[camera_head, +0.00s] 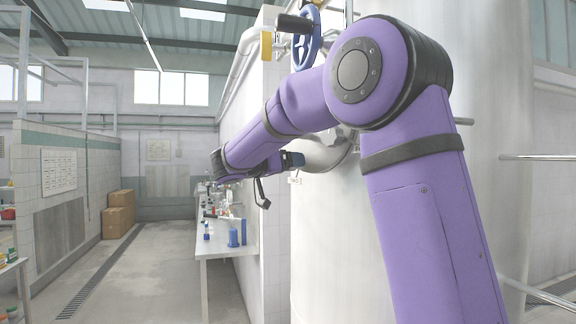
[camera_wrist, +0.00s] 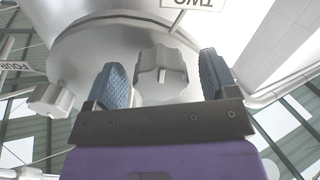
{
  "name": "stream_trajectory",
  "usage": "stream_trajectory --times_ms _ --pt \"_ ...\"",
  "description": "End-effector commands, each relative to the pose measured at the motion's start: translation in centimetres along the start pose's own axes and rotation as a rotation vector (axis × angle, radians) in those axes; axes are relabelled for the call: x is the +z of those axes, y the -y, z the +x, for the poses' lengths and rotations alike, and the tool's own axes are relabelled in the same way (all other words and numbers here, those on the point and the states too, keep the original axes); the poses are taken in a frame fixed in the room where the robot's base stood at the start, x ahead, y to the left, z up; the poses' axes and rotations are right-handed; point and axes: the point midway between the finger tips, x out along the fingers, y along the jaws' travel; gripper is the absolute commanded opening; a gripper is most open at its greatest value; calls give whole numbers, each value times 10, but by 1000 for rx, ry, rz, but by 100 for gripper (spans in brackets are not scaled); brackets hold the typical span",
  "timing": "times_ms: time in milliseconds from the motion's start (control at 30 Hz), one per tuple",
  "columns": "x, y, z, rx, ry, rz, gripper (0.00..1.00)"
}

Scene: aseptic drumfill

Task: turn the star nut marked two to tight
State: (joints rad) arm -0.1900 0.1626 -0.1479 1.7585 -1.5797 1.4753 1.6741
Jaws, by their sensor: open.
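The star nut marked two (camera_wrist: 162,72) is a grey lobed knob in the wrist view, on the rim of a round metal cover (camera_wrist: 110,45). A white tag reading TWO (camera_wrist: 200,3) shows upside down above it. My gripper (camera_wrist: 160,80) is open, with one blue ridged finger on each side of the nut. Gaps show between the nut and both fingers. In the head view my gripper (camera_head: 292,160) is at the metal fitting on the tank (camera_head: 325,230), and the nut cannot be made out there.
In the head view, a blue handwheel (camera_head: 307,40) is above my arm. A bench (camera_head: 225,252) with bottles stands left of the tank, beside a clear floor aisle.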

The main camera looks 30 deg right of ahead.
Motion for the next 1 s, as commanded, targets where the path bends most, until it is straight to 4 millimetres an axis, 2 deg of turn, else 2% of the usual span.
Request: stream_trajectory --times_ms 167,400,600,767,1000 --pt "0 1 -24 -4 -1 0 79" --pt "0 1 -70 -5 -1 0 79" --pt "1 1 -96 -3 1 -1 79" --pt "1 0 -104 -1 1 -1 79" --pt "1 0 -106 -1 1 -1 79"
